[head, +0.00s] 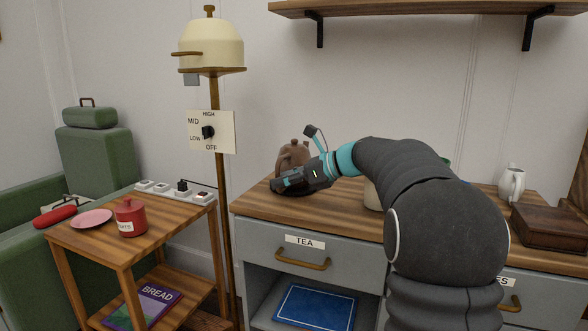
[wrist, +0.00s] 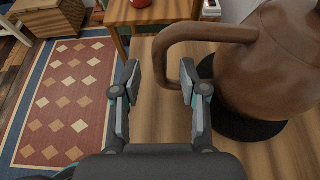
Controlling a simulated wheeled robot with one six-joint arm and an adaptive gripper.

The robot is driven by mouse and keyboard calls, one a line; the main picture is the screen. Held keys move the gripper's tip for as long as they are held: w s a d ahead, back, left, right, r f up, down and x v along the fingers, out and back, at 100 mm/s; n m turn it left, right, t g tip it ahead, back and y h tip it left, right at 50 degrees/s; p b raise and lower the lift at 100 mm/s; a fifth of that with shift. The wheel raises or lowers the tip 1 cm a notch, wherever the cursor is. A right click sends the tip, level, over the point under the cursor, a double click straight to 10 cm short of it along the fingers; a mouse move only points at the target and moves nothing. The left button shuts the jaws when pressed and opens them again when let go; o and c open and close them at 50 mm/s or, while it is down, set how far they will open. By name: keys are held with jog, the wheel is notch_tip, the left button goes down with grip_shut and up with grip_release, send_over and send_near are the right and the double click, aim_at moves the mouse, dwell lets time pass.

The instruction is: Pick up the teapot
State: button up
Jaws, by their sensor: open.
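The brown teapot (head: 293,155) stands upright on a dark round base (head: 292,191) at the left end of the wooden counter. In the wrist view the teapot (wrist: 262,62) fills the upper right, with its looped handle (wrist: 205,33) pointing left. My gripper (head: 276,186) is open and empty, in front of the teapot and low beside it. In the wrist view my gripper (wrist: 158,74) has its fingers apart, and the outer bend of the handle shows between the fingertips. I cannot tell whether they touch it. The right finger hides part of the handle's lower end.
A side table (head: 75,240) left of the counter holds a red pot (head: 131,217) and a pink plate (head: 91,219). A lamp pole (head: 216,185) rises beside the counter's left end. A white jug (head: 511,183) and dark wooden box (head: 548,228) stand right.

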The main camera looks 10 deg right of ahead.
jog(key=shift+x, duration=1.05)
jog(key=shift+d, duration=0.1)
grip_shut()
jog(key=shift+r, duration=0.15)
jog(key=shift+r, duration=0.15)
